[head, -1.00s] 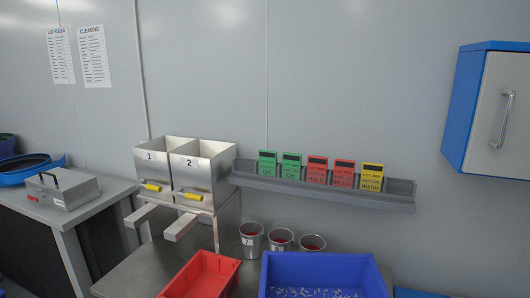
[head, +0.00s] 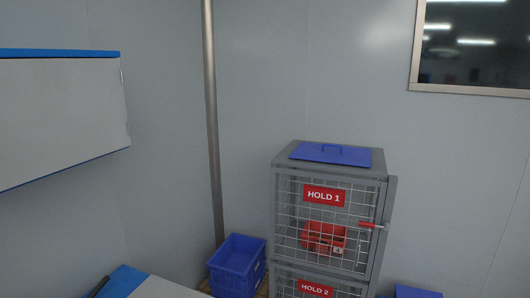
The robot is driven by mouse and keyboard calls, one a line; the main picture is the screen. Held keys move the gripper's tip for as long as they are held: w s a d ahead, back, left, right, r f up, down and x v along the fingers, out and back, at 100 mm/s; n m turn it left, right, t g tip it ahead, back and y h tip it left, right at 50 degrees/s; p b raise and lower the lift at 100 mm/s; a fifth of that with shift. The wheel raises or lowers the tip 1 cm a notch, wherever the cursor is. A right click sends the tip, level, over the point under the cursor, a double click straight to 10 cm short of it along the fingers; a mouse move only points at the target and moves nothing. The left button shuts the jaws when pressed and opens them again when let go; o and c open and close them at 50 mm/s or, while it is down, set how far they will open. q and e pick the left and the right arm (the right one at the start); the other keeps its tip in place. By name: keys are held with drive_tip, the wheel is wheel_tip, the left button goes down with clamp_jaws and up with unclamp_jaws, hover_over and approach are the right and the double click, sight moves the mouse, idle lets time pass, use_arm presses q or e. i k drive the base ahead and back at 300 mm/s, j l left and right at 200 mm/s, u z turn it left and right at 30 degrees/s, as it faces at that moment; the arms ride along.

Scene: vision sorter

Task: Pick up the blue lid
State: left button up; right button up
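The blue lid (head: 331,154) is a flat blue rectangle with a small raised handle in its middle. It lies flat on top of the grey wire-mesh cage cabinet (head: 282,159), near the centre right of the head view. Neither of my grippers shows in the head view.
The cage has a HOLD 1 door (head: 324,196) with a red handle; a red bin (head: 323,238) sits inside. A blue crate (head: 237,262) stands left of it beside a vertical pipe (head: 211,120). A wall cabinet (head: 62,115) juts in at left. Space above the lid is clear.

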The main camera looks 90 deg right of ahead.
sight(337, 154)
drive_tip(key=z, duration=3.3)
